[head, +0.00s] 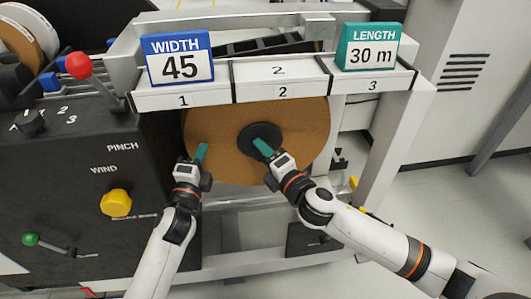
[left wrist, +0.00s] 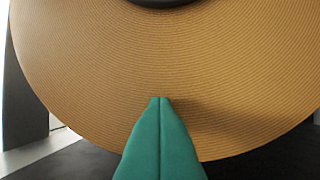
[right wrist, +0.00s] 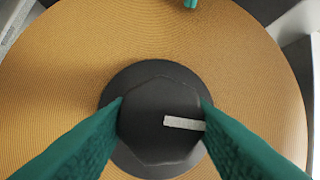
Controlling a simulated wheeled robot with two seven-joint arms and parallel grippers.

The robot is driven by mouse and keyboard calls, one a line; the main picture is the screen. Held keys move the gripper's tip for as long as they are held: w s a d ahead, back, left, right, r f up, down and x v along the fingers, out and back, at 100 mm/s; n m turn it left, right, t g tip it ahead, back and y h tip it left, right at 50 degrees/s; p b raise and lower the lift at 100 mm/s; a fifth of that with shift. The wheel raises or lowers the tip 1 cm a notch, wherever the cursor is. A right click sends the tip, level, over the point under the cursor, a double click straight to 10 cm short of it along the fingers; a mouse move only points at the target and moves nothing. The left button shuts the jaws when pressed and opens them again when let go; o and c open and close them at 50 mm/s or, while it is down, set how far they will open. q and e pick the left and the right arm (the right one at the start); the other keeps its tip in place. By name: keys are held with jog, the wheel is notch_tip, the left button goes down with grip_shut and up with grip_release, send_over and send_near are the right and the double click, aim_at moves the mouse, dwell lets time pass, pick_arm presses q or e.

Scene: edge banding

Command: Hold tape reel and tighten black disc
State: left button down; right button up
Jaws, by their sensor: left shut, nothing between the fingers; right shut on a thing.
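The tape reel (head: 300,115) is a large brown disc standing upright on the front of the machine. The black disc (head: 262,134) sits at its centre and has a raised hub with a pale mark in the right wrist view (right wrist: 150,165). My right gripper (head: 264,147) is shut on the black disc's hub, with one green finger on each side of it. My left gripper (head: 201,151) is shut and empty, its fingertips at the left part of the reel's face. In the left wrist view the closed green fingers (left wrist: 160,100) overlap the reel; contact cannot be told.
A black panel with a yellow knob (head: 116,204), a red-topped lever (head: 79,66) and a green-topped lever (head: 31,240) stands left of the reel. Above the reel, a white shelf (head: 270,92) carries a WIDTH 45 sign (head: 178,55) and a LENGTH 30 m sign (head: 368,46).

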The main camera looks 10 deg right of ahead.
jog(key=shift+a+r+m, duration=0.25)
jog(key=shift+r+m, duration=0.05)
jog(key=shift+m, duration=0.2)
jog(key=shift+t+y, duration=0.3)
jog(key=o, duration=1)
jog(key=shift+f, duration=0.1)
jog(key=shift+d, duration=0.1)
jog(key=v, duration=1.2)
jog(key=shift+s, duration=0.1)
